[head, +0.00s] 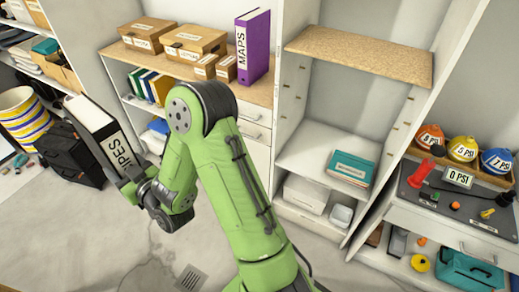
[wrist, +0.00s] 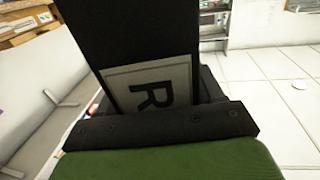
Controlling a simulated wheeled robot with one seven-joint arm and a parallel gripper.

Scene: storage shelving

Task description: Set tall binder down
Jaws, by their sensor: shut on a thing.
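A tall black binder (head: 92,118) with a white label reading "…IPES" is held up at the left in the head view. It leans to the left. In the wrist view the binder (wrist: 145,35) rises from between the jaws, with a large "R" on its label. My gripper (head: 130,176) is shut on its lower part; it also shows in the wrist view (wrist: 160,125). The binder's bottom end is hidden by the gripper.
A purple MAPS binder (head: 253,46) stands on the wooden counter (head: 262,92) beside cardboard boxes (head: 193,42). Right of it, an open cabinet has a wooden shelf (head: 360,55) with nothing on it and a lower shelf with teal books (head: 351,167). A black case (head: 70,157) sits on the floor.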

